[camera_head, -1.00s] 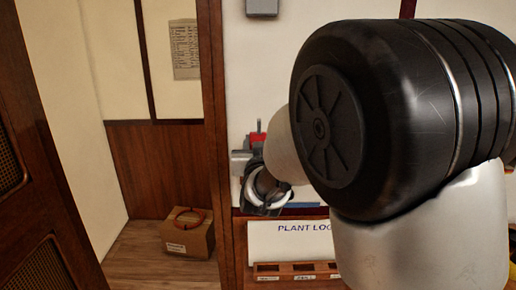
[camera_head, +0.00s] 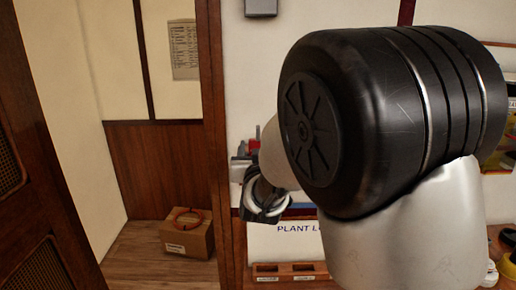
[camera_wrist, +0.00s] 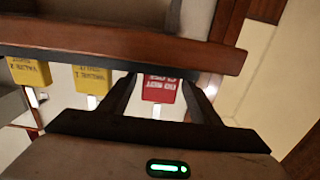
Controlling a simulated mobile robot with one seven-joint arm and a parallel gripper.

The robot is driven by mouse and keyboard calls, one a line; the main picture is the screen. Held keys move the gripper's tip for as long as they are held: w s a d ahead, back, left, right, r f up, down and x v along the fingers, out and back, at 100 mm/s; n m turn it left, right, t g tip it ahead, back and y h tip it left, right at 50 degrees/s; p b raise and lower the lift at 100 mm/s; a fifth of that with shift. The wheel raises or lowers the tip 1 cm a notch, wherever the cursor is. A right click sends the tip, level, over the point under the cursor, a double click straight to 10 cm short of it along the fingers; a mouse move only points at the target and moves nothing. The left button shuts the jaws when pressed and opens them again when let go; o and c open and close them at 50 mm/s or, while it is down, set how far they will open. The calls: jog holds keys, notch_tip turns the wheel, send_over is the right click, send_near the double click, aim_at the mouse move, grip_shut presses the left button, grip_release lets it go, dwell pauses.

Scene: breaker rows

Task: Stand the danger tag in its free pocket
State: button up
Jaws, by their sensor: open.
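My gripper (camera_wrist: 158,80) is open in the wrist view. A red tag (camera_wrist: 161,91) with white lettering, which I take to be the danger tag, appears between its two fingers; I cannot tell whether they touch it. The tag hangs upside down in this view, just below a brown wooden rail (camera_wrist: 110,42). In the head view my gripper (camera_head: 262,210) is small and partly hidden by my arm, in front of the wall panel. A wooden rack with pockets (camera_head: 290,266) is low in the head view, its right part hidden by my arm.
Two yellow tags (camera_wrist: 30,70) (camera_wrist: 92,78) sit left of the red one in the wrist view. A white PLANT LOG board (camera_head: 270,240) is above the rack. A cardboard box (camera_head: 187,238) is on the floor. A wooden post (camera_head: 215,140) stands left of the panel.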

jog(key=s+b, duration=0.1)
jog(key=s, duration=1.1)
jog(key=s+d+f+g, duration=0.2)
jog(key=s+d+g, duration=0.2)
jog(key=s, duration=0.4)
jog(key=s+d+f+g, duration=0.2)
jog(key=s+d+g, duration=0.2)
jog(key=s, duration=0.4)
jog(key=s+d+f+g, duration=0.2)
jog(key=s+d+g, duration=0.2)
jog(key=s, duration=0.4)
jog(key=shift+s+d+f, duration=0.25)
jog(key=shift+d, duration=0.25)
